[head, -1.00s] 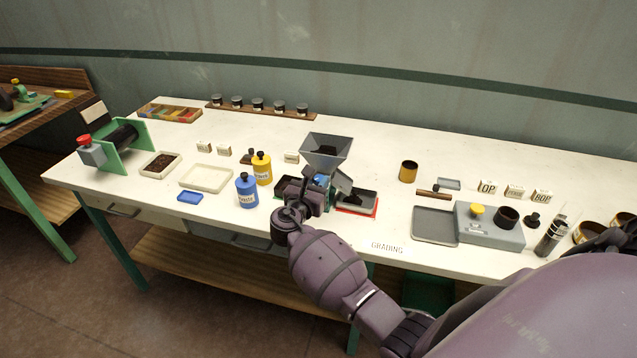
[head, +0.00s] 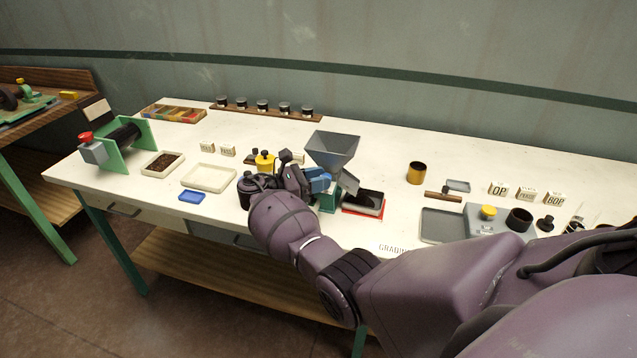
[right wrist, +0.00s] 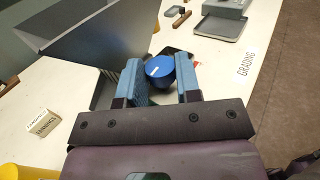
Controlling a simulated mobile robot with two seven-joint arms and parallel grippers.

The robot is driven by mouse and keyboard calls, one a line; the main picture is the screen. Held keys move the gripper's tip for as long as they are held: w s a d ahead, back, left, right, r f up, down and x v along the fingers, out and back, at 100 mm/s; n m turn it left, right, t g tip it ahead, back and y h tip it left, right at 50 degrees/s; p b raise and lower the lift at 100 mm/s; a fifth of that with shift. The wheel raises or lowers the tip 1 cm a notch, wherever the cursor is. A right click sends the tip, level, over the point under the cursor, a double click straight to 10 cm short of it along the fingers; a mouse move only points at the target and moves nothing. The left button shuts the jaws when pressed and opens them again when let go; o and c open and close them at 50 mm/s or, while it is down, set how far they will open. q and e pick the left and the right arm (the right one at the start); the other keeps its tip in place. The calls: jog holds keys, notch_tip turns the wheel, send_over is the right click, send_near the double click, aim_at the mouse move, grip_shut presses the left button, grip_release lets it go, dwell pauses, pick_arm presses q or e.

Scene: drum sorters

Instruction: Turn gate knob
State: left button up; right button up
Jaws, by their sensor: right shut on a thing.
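The blue gate knob (right wrist: 159,68) with a white mark sits between the two blue fingers of my right gripper (right wrist: 160,84) in the right wrist view. The fingers are shut on it, one on each side. In the head view my right gripper (head: 319,181) is just below the grey hopper (head: 333,150), on its left front side. The knob itself is hard to make out there behind the fingers. The hopper's slanted chute (head: 348,184) shows to the right of my gripper. My left gripper is not in view.
A dark-filled tray on a red mat (head: 363,202) lies right of the chute. A grey scale (head: 487,225) stands right.

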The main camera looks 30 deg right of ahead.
jog(key=shift+f+m+g, duration=0.1)
jog(key=shift+m+g, duration=0.3)
jog(key=shift+g, duration=0.2)
jog(key=o, duration=0.9)
jog(key=shift+d, duration=0.1)
jog(key=shift+c, duration=0.2)
jog(key=shift+o, duration=0.3)
jog(key=shift+r, duration=0.2)
